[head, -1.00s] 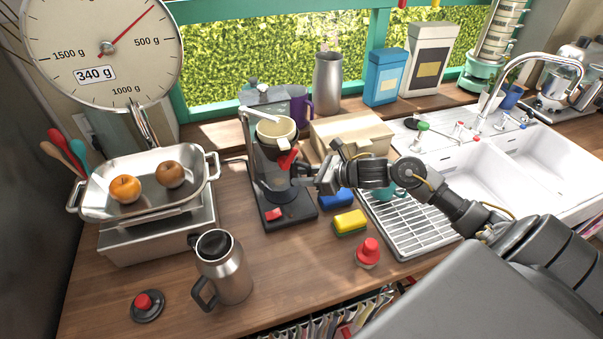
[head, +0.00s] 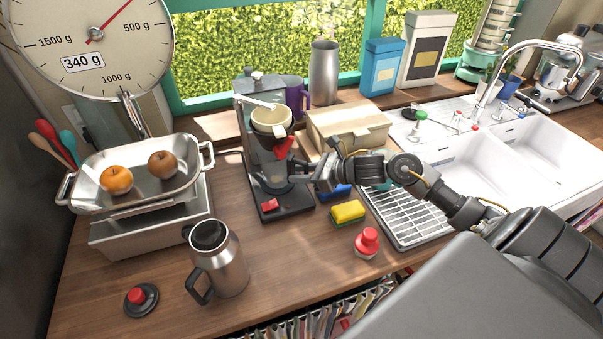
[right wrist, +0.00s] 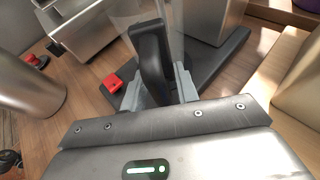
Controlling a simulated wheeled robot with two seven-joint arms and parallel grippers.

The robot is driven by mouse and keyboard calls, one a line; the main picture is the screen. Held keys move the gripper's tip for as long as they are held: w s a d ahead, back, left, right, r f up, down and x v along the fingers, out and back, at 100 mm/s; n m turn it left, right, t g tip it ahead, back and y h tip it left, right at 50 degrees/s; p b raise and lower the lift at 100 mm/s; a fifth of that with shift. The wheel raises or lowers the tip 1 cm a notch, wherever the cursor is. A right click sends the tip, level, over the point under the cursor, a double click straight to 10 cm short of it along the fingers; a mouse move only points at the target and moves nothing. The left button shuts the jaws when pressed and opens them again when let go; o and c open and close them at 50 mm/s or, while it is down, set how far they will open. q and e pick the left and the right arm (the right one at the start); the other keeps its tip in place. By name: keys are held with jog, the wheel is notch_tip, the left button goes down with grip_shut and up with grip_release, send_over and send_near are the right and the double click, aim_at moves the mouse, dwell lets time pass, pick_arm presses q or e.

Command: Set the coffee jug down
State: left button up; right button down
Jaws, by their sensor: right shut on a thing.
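The coffee jug (head: 273,176) is clear glass with a black handle and stands inside the dark coffee machine (head: 250,130), over its base. My right gripper (head: 309,175) comes in from the right and is shut on the jug's handle. In the right wrist view the black handle (right wrist: 152,62) sits between my two grey fingers, and the clear glass beyond it is hard to make out. I cannot tell whether the jug's bottom touches the base. My left gripper is not in view.
A yellow sponge (head: 348,212), a red-topped stopper (head: 367,241) and a drying rack (head: 415,218) lie right of the machine. A steel flask (head: 222,265) and scale (head: 150,222) stand left. A cream box (head: 350,128) is behind my gripper. Counter before the machine is clear.

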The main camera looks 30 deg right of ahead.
dwell(0.3)
jog(key=shift+f+b, duration=0.25)
jog(key=shift+b, duration=0.1)
jog(key=c, duration=1)
grip_release()
jog(key=shift+o, duration=0.2)
jog(key=shift+s+d+b, duration=0.35)
jog(key=shift+s+d, duration=0.05)
jog(key=shift+s, duration=0.05)
jog(key=b+v, duration=0.3)
jog(key=v, duration=0.6)
jog(key=shift+s+r, duration=0.3)
jog(key=shift+r, duration=0.1)
